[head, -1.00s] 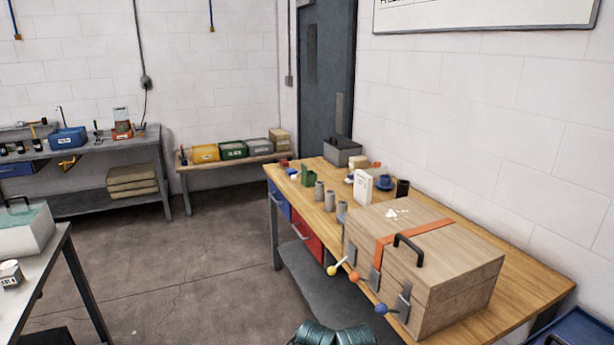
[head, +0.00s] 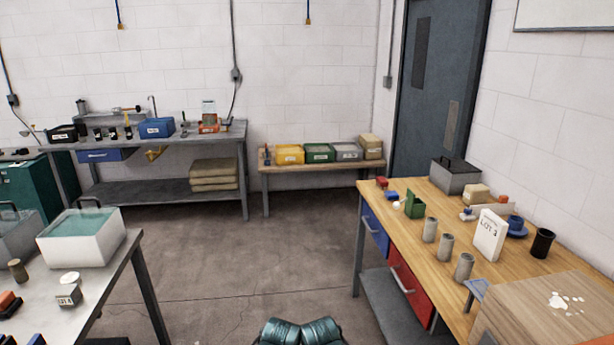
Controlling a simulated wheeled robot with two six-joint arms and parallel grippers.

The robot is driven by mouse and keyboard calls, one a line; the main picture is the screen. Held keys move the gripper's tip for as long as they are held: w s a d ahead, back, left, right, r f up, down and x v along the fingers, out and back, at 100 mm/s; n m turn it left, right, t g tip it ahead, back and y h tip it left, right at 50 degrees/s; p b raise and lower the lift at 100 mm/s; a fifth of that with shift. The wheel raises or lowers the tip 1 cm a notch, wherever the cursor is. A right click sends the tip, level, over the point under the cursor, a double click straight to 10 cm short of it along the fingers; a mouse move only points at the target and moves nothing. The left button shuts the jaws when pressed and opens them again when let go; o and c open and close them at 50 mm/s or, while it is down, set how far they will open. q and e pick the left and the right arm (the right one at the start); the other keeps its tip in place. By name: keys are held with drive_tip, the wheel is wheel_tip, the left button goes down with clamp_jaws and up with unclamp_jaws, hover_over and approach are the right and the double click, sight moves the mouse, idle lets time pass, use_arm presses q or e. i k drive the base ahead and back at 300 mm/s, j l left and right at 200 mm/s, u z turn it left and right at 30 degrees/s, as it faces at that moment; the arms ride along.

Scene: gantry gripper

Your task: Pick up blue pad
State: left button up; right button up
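Dark blue pieces (head: 22,340) also show on the grey table at the bottom left, partly cut by the frame edge. Neither of my grippers shows in the head view. Two teal rounded parts at the bottom centre seem to be mine.
The wooden workbench (head: 455,215) holds grey cylinders (head: 430,230), a white LOT 3 card (head: 489,235), a green holder (head: 414,206) and a wooden box (head: 545,310). The floor between is open.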

sight(390, 194)
drive_tip(key=i+j+u, duration=0.15)
drive_tip(key=i, duration=1.25)
drive_tip(key=i+j+z, duration=0.1)
drive_tip(key=i+z, duration=0.3)
drive_tip(key=i+j+z, duration=0.15)
drive_tip(key=i+z, duration=0.25)
drive_tip(key=i+j+z, duration=0.2)
drive_tip(key=z, duration=0.15)
drive_tip(key=i+j+z, duration=0.2)
drive_tip(key=z, duration=0.15)
drive_tip(key=i+j+z, duration=0.15)
drive_tip(key=j+z, duration=0.25)
drive_tip(key=i+j+z, duration=0.1)
drive_tip(key=j+z, duration=0.6)
